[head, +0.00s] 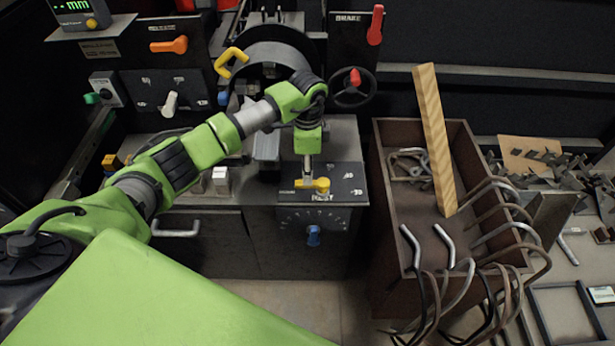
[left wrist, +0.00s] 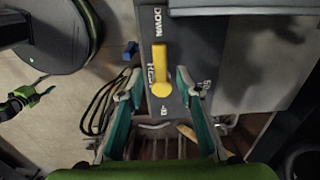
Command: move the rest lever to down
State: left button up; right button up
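The rest lever is a yellow handle (head: 321,185) on a dark labelled plate (head: 347,176) at the front of the machine. In the left wrist view the yellow lever (left wrist: 160,72) lies along the plate, its wider round end toward the bottom. "DOWN" is printed above its narrow end and "REST" beside it. My left gripper (head: 307,172) points down over the lever. In the left wrist view my left gripper (left wrist: 159,80) is open, with a finger on either side of the round end. No contact is visible. My right gripper is not in view.
A brown wooden box (head: 386,215) with metal hooks and a tall wooden bar (head: 434,135) stands close on the right. A handwheel (head: 353,90) is behind. The floor in front is clear.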

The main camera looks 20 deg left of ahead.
pick_arm(q)
notch_tip(320, 180, up, 8)
jog(key=shift+f, duration=0.15)
dwell(0.5)
